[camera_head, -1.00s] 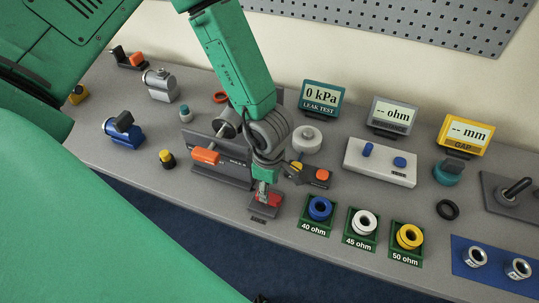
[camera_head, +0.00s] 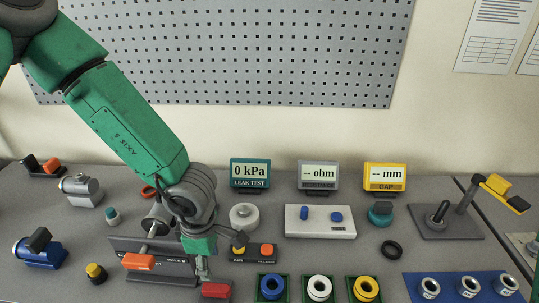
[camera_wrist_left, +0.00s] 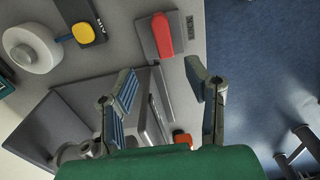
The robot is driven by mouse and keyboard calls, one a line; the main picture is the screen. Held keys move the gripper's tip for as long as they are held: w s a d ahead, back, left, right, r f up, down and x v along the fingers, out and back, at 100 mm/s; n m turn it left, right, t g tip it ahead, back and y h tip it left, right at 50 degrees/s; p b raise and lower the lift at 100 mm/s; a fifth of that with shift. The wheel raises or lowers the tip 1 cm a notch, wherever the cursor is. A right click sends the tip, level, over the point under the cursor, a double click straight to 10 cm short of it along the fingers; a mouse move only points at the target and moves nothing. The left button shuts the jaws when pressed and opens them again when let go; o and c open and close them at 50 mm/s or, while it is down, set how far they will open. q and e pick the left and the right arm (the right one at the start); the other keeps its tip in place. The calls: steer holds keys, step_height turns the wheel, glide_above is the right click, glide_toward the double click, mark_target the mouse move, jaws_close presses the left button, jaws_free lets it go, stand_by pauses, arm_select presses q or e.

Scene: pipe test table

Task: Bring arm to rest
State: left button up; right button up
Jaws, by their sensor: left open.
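My left arm comes in from the upper left in the head view. Its gripper (camera_head: 203,272) points down just behind a red block (camera_head: 216,291) near the front of the table. In the left wrist view my left gripper (camera_wrist_left: 160,82) has its two fingers spread wide, with nothing held between them. The red block (camera_wrist_left: 163,34) lies on a grey base beyond the fingertips there. I cannot tell how high the fingertips are above the table. My right gripper is in neither view.
A dark fixture with an orange handle (camera_head: 139,261) stands close left of the gripper. A white round knob (camera_head: 244,216) and a button box (camera_head: 253,252) stand to the right. Ring trays (camera_head: 287,282) line the front. The pegboard (camera_head: 240,50) is behind.

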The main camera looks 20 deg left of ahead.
arm_select(q)
steer(key=s+a+f+m, duration=0.1)
steer(key=s+a+f+m+y, duration=0.1)
steer(key=s+f+m, duration=0.1)
steer(key=s+a+f+m, duration=0.1)
steer(key=a+f+m, duration=0.1)
steer(key=shift+s+f+y, duration=0.15)
steer(key=shift+s+y, duration=0.05)
steer(key=shift+y, duration=0.2)
steer(key=s+f+m, duration=0.1)
steer(key=m, duration=0.1)
steer(key=s+a+f+m, duration=0.1)
steer(key=s, duration=0.1)
steer(key=s+a+f+m, duration=0.1)
steer(key=m, duration=0.1)
steer(key=shift+s+a+f+m+t, duration=0.1)
steer(key=shift+s+f+m+t, duration=0.05)
steer(key=shift+f+m+t, duration=0.2)
steer(key=s+f+m+h, duration=0.2)
steer(key=s+f+m, duration=0.1)
steer(key=s+m, duration=0.65)
step_height(320, 180, down, 19)
steer(key=w+d+m+b, duration=0.1)
steer(key=b, duration=1.8)
steer(key=shift+d+r, duration=0.2)
steer(key=shift+d, duration=0.2)
steer(key=shift+w, duration=0.15)
